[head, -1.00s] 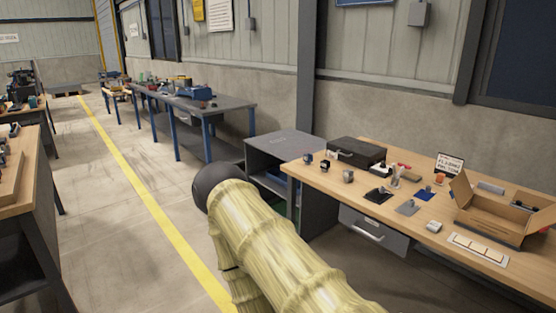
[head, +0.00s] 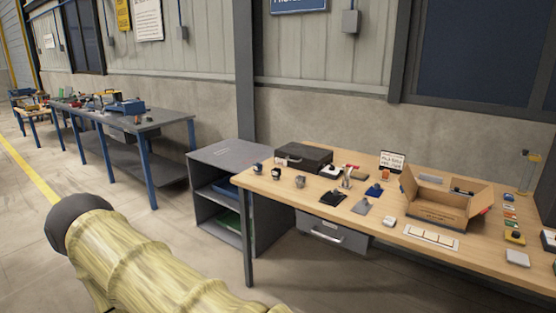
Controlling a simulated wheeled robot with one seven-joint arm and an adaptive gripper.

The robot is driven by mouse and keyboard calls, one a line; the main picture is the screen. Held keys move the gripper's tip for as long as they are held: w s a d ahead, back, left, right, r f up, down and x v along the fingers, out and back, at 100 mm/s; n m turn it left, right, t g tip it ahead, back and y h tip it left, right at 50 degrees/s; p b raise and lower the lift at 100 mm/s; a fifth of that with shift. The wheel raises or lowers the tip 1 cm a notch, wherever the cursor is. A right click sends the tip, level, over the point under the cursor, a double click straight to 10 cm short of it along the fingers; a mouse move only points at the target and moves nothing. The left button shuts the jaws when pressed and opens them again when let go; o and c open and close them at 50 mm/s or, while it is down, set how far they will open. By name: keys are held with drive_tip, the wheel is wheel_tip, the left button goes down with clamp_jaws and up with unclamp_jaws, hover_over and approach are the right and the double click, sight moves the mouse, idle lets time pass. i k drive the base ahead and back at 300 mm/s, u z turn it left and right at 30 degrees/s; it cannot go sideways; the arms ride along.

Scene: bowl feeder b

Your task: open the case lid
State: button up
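The case (head: 303,155) is a dark, flat box with its lid down. It sits at the back left of the wooden workbench (head: 328,216), and a handle shows on its front side. My arm, in a yellowish ribbed cover, crosses the lower left of the head view, well apart from the case. My gripper is not in view.
An open cardboard box (head: 441,203) stands on the bench, with several small parts between it and the case. A grey shelf unit (head: 228,157) stands left of the bench, and a blue-legged table (head: 150,122) is farther left. The floor before the bench is clear.

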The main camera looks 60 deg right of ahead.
sight(298, 152)
drive_tip(key=z, duration=0.1)
drive_tip(key=i, duration=1.6)
drive_tip(key=z, duration=0.85)
drive_tip(key=i, duration=1.25)
drive_tip(key=z, duration=1.7)
drive_tip(key=i, duration=0.7)
drive_tip(key=z, duration=0.6)
